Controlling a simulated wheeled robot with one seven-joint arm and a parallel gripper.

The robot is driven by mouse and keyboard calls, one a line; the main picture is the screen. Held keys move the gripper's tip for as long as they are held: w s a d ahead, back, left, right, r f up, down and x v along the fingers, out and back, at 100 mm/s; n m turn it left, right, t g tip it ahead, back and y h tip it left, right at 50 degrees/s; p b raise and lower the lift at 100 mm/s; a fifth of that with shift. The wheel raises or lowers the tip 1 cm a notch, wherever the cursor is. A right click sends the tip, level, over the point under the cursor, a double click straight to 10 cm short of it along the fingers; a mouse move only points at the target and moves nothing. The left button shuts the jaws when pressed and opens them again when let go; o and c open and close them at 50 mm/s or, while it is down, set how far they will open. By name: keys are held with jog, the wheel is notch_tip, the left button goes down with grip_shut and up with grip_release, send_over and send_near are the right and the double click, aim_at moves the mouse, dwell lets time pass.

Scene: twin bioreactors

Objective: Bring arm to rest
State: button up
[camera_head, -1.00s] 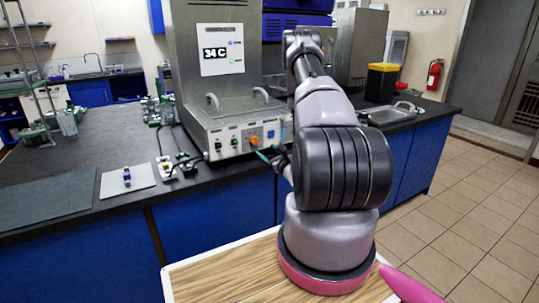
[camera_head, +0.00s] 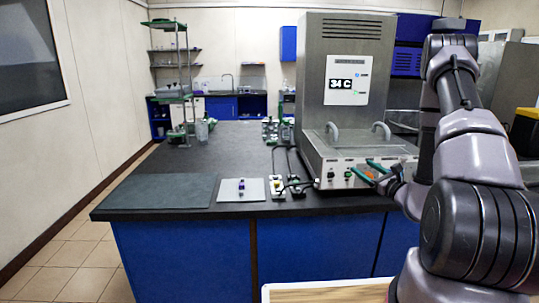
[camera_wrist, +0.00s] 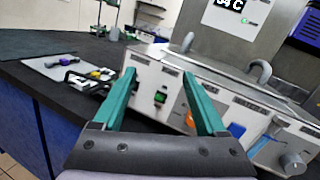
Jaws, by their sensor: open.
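My gripper (camera_head: 377,171) is in front of the control panel of a steel bioreactor unit (camera_head: 346,90) at the right of the head view. In the wrist view its two green fingers (camera_wrist: 164,103) are spread apart with nothing between them. Behind them in that view are the panel's green switch (camera_wrist: 160,97), an orange knob (camera_wrist: 190,119) and a blue button (camera_wrist: 236,130). I cannot tell how close the fingertips are to the panel. My arm stays raised and bent at the right of the head view.
A dark bench (camera_head: 160,215) carries a grey mat (camera_head: 163,192), a light plate (camera_head: 241,190) with a small purple-topped item, and small cabled devices (camera_head: 289,186). A tall green-shelved stand (camera_head: 180,85) is farther back. Floor (camera_head: 75,268) is clear at the left.

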jog(key=s+a+r+n+g+y, duration=0.4)
jog(key=a+r+n+g+y, duration=0.35)
jog(key=a+r, duration=0.5)
jog(key=s+a+r+n+g, duration=0.4)
jog(key=s+n, duration=0.1)
jog(key=s, duration=0.1)
jog(key=s+a+r+n+g, duration=0.3)
jog(key=s+a+n+g, duration=0.1)
jog(key=s+n, duration=0.15)
jog(key=s+d+r+n+g+h, duration=0.15)
jog(key=s+n+h, duration=0.25)
jog(key=s+h, duration=0.4)
jog(key=s+d+r+n+t+h, duration=0.3)
jog(key=s+d+r+t+h, duration=0.1)
jog(key=d+r+t, duration=0.2)
jog(key=shift+d+r+t+h, duration=0.35)
jog(key=shift+d+r, duration=0.4)
jog(key=shift+d, duration=0.15)
